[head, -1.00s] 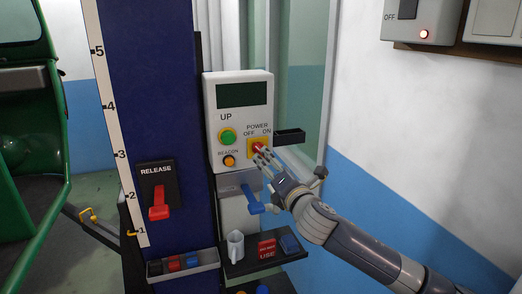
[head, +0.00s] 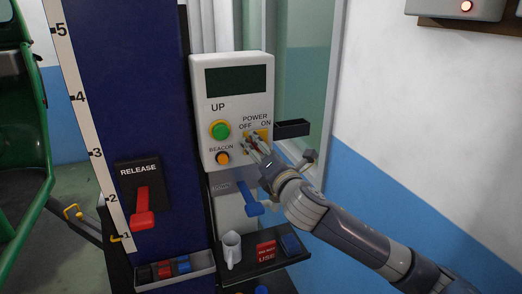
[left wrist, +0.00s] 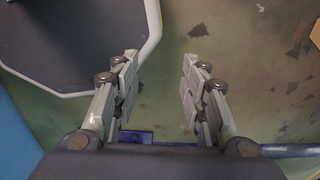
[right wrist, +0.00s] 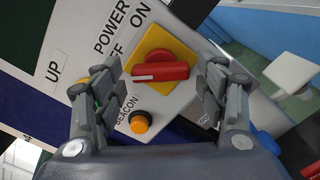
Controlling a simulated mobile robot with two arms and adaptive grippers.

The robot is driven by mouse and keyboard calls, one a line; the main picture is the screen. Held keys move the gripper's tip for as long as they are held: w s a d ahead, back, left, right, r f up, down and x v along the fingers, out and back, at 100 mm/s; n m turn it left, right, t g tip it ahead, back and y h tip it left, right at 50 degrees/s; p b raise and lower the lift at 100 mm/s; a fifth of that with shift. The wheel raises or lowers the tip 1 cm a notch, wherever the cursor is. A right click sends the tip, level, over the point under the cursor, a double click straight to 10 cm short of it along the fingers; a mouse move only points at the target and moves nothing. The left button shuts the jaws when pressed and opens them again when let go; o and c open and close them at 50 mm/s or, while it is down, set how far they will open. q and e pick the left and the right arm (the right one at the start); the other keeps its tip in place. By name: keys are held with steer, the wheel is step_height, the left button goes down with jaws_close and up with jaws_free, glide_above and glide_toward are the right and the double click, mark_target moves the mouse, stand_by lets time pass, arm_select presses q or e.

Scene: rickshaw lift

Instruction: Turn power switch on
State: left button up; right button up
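The power switch is a red rotary knob on a yellow square plate (right wrist: 152,45), on the grey-white control panel (head: 231,98). In the right wrist view the red knob (right wrist: 170,66) has a white mark at its left end, toward the OFF label. My right gripper (right wrist: 160,82) is open, with one finger on each side of the knob; contact is not clear. In the head view my right gripper (head: 257,145) covers most of the knob. My left gripper (left wrist: 157,75) is open and empty above the floor; it is outside the head view.
The green UP button (head: 220,130) and orange BEACON button (head: 222,158) sit left of the switch. A small black holder (head: 292,129) juts out right of the panel. A red RELEASE lever (head: 143,213) is left.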

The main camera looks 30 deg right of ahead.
steer(key=c, duration=0.5)
steer(key=shift+c, duration=0.6)
arm_select(q)
steer(key=r+p, duration=0.1)
steer(key=w+r+p, duration=0.1)
steer(key=r+p, duration=0.1)
steer(key=shift+w+d+r, duration=0.2)
steer(key=shift+w+d, duration=0.05)
arm_select(e)
steer(key=m, duration=1.5)
steer(key=shift+r+m, duration=0.3)
steer(key=shift+r, duration=0.05)
steer(key=shift+m, duration=0.3)
steer(key=o, duration=0.8)
steer(key=shift+o, duration=1.2)
steer(key=shift+w, duration=0.1)
arm_select(q)
steer(key=shift+w, duration=0.1)
arm_select(e)
steer(key=shift+w+f, duration=0.1)
steer(key=shift+f, duration=0.05)
